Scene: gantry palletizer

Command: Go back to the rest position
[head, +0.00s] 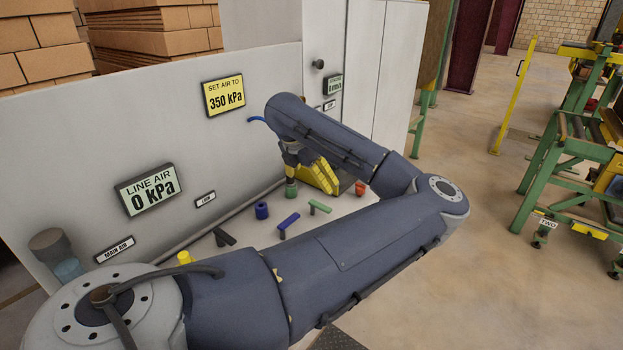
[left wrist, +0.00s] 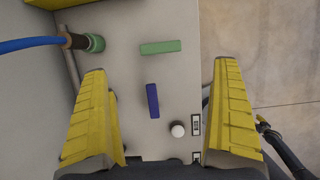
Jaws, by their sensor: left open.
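My left arm crosses the head view from the lower left, bends at the right and reaches back over a pale panel. My left gripper (head: 319,175) has yellow ridged fingers, partly hidden by my own forearm. In the left wrist view the gripper (left wrist: 162,66) is open, its fingers wide apart with nothing held between them. A green handle (left wrist: 160,47) and a blue handle (left wrist: 152,100) show on the panel beyond the fingers. My right gripper is in neither view.
A blue hose (left wrist: 30,44) ends at a green coupling (left wrist: 96,43) beside the left finger. The panel wall carries a "LINE AIR 0 kPa" display (head: 148,190) and a "SET AIR TO 350 kPa" sign (head: 224,95). Open floor (head: 490,240) lies right, before a green conveyor frame (head: 545,165).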

